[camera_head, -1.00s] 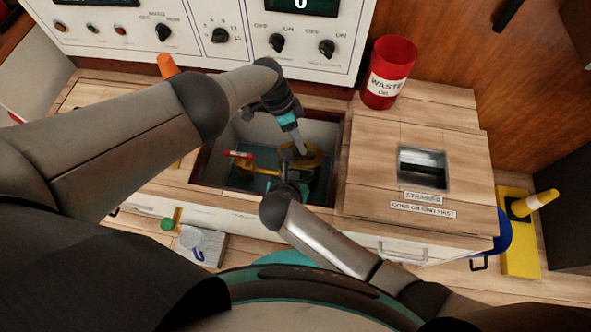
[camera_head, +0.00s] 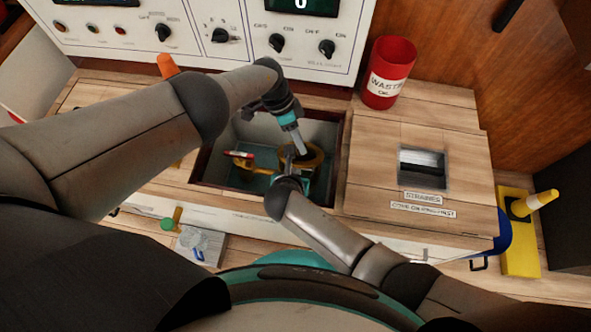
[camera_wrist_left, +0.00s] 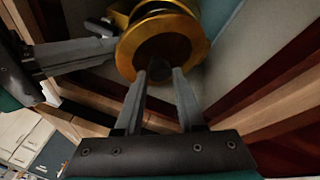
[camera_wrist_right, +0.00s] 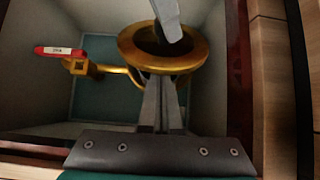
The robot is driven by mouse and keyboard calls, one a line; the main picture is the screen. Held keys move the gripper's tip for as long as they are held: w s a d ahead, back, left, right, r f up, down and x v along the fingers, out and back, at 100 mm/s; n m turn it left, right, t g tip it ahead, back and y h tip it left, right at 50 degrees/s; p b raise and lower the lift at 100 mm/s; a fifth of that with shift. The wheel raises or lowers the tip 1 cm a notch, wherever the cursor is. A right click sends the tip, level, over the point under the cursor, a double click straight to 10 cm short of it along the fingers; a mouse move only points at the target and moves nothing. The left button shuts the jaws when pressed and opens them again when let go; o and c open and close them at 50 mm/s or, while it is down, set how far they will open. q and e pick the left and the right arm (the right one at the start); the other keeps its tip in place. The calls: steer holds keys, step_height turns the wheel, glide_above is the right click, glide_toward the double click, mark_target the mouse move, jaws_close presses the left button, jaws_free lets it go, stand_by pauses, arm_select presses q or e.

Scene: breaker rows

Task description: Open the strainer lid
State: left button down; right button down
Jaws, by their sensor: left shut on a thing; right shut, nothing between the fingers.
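The brass strainer (camera_head: 313,163) stands in the sunken bay, its round gold top (camera_wrist_right: 190,60) facing up. In the left wrist view its gold disc (camera_wrist_left: 188,48) has a dark centre piece (camera_wrist_left: 158,66). My left gripper (camera_wrist_left: 158,76) reaches down from above and is shut on that centre piece; its fingers (camera_head: 300,150) partly hide the top in the head view. My right gripper (camera_wrist_right: 164,84) is shut and empty, fingertips close against the near side of the gold rim; I cannot tell whether they touch. Whether the disc is separated from the body below is unclear.
A red-handled brass valve (camera_wrist_right: 60,51) and pipe sit left of the strainer. The bay's wooden edges (camera_head: 342,150) surround both grippers closely. A wooden hatch cover (camera_head: 370,160) lies right, with a red waste bin (camera_head: 387,75) behind. A control panel (camera_head: 200,30) stands at the back.

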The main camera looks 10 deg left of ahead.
arm_select(q)
steer(key=shift+w+a+t, duration=0.25)
steer(key=shift+w+t, duration=0.05)
steer(key=shift+w, duration=0.45)
arm_select(e)
steer(key=shift+w+r, duration=0.4)
steer(key=shift+r, duration=0.2)
arm_select(q)
steer(key=shift+s, duration=0.1)
arm_select(e)
steer(key=shift+w+r, duration=0.1)
arm_select(q)
steer(key=c, duration=0.8)
jaws_free()
steer(key=shift+f, duration=0.15)
steer(key=shift+c, duration=0.2)
arm_select(e)
steer(key=shift+w, duration=0.1)
arm_select(q)
steer(key=shift+o, duration=0.7)
steer(key=shift+f, duration=0.1)
steer(key=shift+o, duration=0.8)
steer(key=shift+d, duration=0.1)
steer(key=shift+r, duration=0.2)
